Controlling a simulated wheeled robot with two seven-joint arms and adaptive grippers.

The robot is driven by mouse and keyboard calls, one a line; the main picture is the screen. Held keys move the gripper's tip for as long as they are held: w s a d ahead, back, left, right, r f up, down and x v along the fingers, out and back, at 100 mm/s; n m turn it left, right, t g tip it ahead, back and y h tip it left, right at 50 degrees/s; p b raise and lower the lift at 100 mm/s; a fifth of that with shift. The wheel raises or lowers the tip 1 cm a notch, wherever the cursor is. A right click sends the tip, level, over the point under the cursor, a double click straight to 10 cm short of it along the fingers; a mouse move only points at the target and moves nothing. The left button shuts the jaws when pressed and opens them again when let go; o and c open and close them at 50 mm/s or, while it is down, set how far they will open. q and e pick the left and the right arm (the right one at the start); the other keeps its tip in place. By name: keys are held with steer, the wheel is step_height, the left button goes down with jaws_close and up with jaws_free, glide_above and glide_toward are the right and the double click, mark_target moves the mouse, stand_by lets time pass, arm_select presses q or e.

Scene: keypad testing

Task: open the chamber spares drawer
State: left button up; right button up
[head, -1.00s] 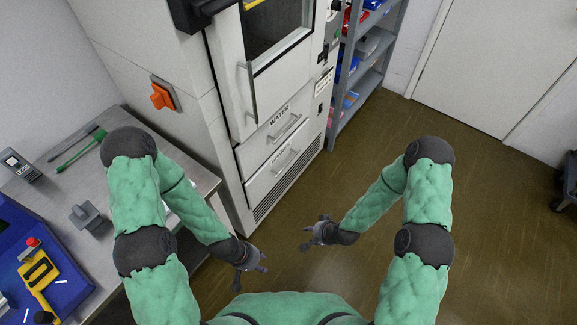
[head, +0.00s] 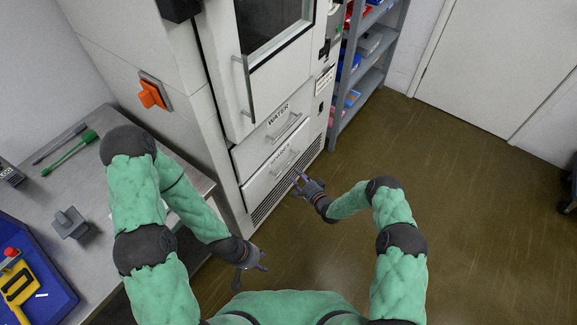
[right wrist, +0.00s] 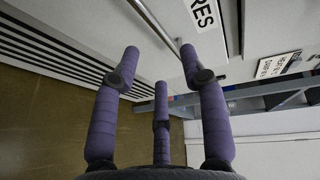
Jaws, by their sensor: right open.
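The spares drawer (head: 264,181) is the lower of two drawers in the white chamber cabinet and looks shut. Its bar handle (head: 285,162) runs along its front, and its label is partly covered by the handle in the head view. My right gripper (head: 298,180) is at the right end of this drawer, its fingers pointing toward the front. In the right wrist view its fingers are spread and empty, with the handle bar (right wrist: 155,27) ahead between the two outer fingertips; I cannot tell whether they touch. My left gripper (head: 260,262) hangs low, away from the cabinet, apparently empty.
The water drawer (head: 268,135) is directly above, looking shut. A vent grille (head: 290,180) lies below the spares drawer. A grey shelf rack (head: 361,90) stands right of the cabinet. A metal bench (head: 85,180) is at left. Floor (head: 460,210) at right is clear.

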mark_target(289, 163)
steer(key=b+x, duration=0.3)
steer(key=x, duration=0.5)
steer(key=shift+f, duration=0.15)
steer(key=shift+w+a, duration=0.3)
steer(key=shift+w, duration=0.05)
jaws_close()
